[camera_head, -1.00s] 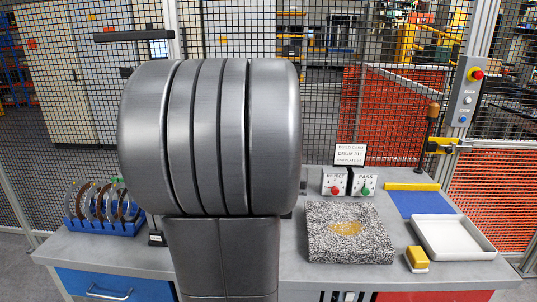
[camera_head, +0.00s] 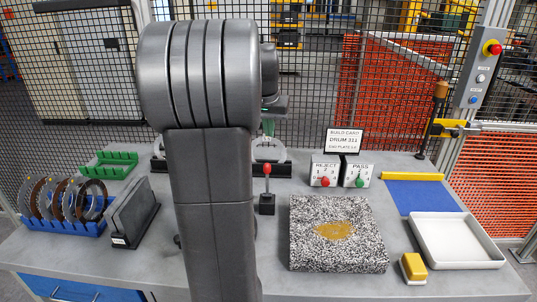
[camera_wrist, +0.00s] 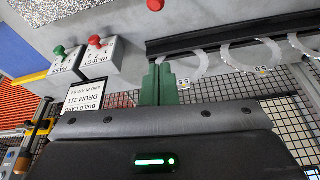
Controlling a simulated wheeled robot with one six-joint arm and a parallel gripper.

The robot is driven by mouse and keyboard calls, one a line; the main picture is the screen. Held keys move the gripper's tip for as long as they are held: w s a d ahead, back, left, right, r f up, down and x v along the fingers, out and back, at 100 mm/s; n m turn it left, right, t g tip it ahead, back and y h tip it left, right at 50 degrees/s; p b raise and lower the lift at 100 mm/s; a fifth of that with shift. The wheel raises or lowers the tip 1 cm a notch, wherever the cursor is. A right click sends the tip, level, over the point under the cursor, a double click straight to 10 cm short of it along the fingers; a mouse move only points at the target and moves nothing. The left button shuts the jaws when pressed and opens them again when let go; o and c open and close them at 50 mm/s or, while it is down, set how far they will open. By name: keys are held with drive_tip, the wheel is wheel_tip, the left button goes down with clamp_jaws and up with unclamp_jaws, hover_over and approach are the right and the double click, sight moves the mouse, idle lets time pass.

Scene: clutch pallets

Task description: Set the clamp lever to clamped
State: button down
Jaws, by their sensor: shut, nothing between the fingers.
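The clamp lever appears to be the upright lever with a red knob (camera_head: 267,170) on a small black block (camera_head: 267,205), just right of my arm. Its red knob also shows at the top edge of the wrist view (camera_wrist: 155,4); the rest is cut off there. The block has no label I can read. My gripper's green fingers (camera_wrist: 159,84) are together and empty, apart from the lever. In the head view the gripper (camera_head: 268,127) is partly hidden by my arm, beyond the lever and towards the ring rack.
REJECT (camera_head: 325,171) and PASS (camera_head: 357,172) boxes stand right of the lever, before a build card (camera_head: 344,140). A speckled block (camera_head: 300,245) lies in front. A dark rack with pale rings (camera_head: 285,170) stands behind. Blue ring rack (camera_head: 62,222) and grey plates (camera_head: 135,212) stand left.

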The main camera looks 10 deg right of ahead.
drive_tip(key=p, duration=0.1)
hover_over(267, 181)
drive_tip(key=w+d, duration=0.3)
drive_tip(key=w, duration=0.3)
wheel_tip(267, 181, down, 10)
drive_tip(key=s, duration=0.1)
drive_tip(key=s+a, duration=0.2)
drive_tip(key=shift+s+r+p, duration=0.3)
drive_tip(key=shift+s+p, duration=0.05)
drive_tip(key=shift+s, duration=0.05)
drive_tip(key=shift+s+f+b, duration=0.1)
drive_tip(key=shift+f+b, duration=0.05)
drive_tip(key=shift+b, duration=0.4)
